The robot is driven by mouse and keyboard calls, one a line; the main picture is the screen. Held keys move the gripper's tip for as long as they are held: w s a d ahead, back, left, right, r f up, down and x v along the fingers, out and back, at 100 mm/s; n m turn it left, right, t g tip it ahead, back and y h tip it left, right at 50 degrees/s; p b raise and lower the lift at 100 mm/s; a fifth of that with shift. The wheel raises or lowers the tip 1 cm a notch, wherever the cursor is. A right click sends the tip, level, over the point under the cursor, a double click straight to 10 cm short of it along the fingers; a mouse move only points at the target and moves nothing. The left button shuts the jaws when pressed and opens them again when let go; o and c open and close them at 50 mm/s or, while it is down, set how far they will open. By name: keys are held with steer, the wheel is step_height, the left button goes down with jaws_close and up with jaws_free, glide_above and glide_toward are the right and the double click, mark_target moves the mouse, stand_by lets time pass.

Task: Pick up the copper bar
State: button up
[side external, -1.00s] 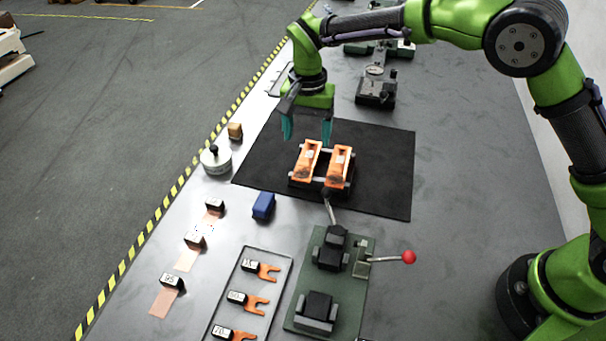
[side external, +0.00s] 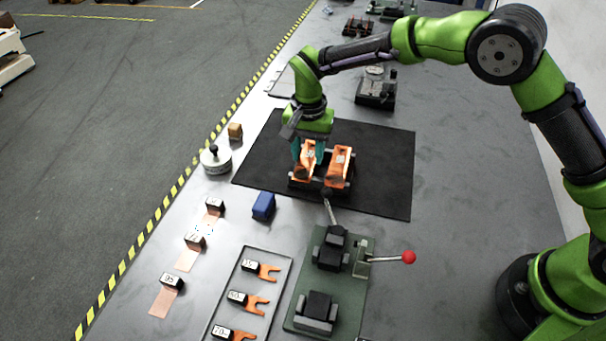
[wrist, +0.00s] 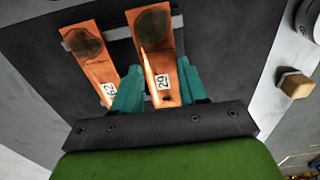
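Two orange copper bars lie side by side on a small dark rack with pale rails on the black mat (side external: 385,195). The left bar (side external: 303,175) is marked 29 in the wrist view (wrist: 154,50). The right bar (side external: 338,168) is marked 62 in the wrist view (wrist: 88,60). Each has a dark patch near its far end in the wrist view. My gripper (side external: 308,153) is down at the left bar, its teal fingers on both sides of it. In the wrist view my gripper (wrist: 160,82) appears closed on the bar marked 29, which looks pinched.
A green fixture with a red-knobbed lever (side external: 408,257) stands in front of the mat. A blue block (side external: 263,205), a round white device (side external: 215,160) and a yellowish block (side external: 235,131) are to the left. A tray (side external: 285,290) holds forked copper pieces. The mat's right part is clear.

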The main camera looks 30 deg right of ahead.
steer(key=c, duration=0.6)
steer(key=shift+r, duration=0.1)
